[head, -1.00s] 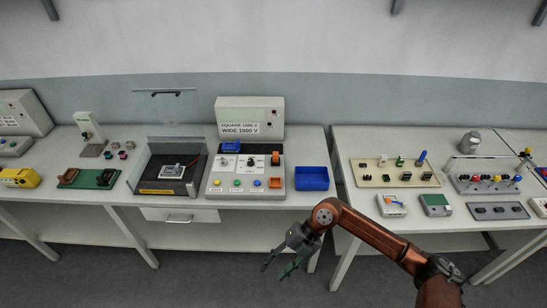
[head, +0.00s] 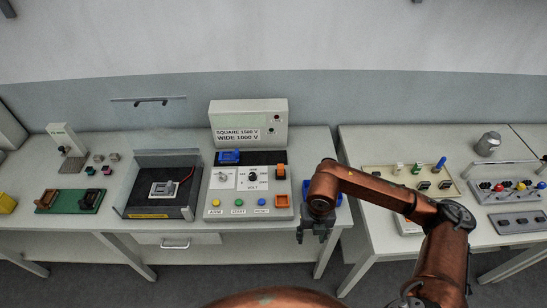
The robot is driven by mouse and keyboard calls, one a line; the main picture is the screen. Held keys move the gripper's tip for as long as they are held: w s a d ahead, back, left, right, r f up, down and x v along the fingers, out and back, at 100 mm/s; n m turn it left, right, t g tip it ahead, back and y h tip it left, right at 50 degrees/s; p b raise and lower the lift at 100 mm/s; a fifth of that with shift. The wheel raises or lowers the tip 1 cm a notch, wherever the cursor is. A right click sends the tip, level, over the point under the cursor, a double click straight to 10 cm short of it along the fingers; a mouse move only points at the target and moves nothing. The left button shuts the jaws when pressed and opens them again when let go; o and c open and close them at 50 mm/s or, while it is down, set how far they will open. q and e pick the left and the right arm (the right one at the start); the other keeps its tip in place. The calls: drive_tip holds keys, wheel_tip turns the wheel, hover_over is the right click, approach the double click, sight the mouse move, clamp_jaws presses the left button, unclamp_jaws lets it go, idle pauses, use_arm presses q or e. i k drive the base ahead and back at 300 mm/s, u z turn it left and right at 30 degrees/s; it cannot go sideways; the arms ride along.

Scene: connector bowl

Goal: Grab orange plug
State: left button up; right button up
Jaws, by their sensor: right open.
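On the grey test panel (head: 230,207), a small orange block with a dark part (head: 281,171) sits at the right side. Below it is an orange square piece (head: 282,201) that looks like a frame or socket. I cannot tell for sure which of the two is the plug. My right gripper (head: 313,236) is open and empty, pointing down just right of the panel, at the bench's front edge. It is apart from both orange pieces. My right arm hides most of the blue bin (head: 338,199). My left gripper is not in view.
A display box (head: 247,126) stands behind the panel. A blue piece (head: 229,157) lies at the panel's upper left. A black tray with a clear shield (head: 150,204) stands to the left. On the right bench are a beige connector board (head: 375,178) and a metal jar (head: 487,144).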

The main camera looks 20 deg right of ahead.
sight(280, 166)
drive_tip(key=i, duration=1.2)
